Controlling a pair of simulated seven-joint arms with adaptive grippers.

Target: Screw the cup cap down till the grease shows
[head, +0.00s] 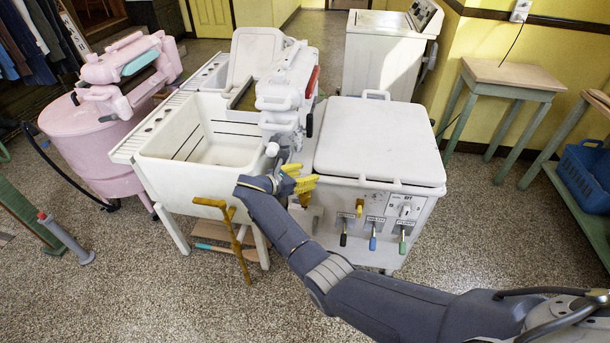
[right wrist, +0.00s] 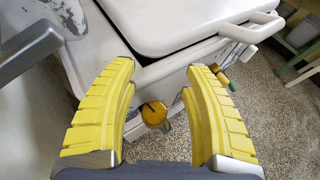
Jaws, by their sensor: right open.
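A round brass-yellow cap (right wrist: 154,113), which looks like the cup cap, shows in the right wrist view beside the near corner of the white washer (head: 380,140). My right gripper (head: 304,184) is open and empty at that washer's front left corner. In the right wrist view its yellow fingers (right wrist: 160,100) stand one on each side of the cap, with gaps visible on both sides. No grease can be made out on the cap. In the head view my gripper crowds this corner, and I cannot pick the cap out surely. My left gripper is not in view.
A yellow fitting (head: 359,206) and several coloured levers are on the washer's front. A white sink (head: 205,165) stands left of my gripper, with a brown crooked bar (head: 236,240) before it. A pink washer (head: 95,145) stands farther left.

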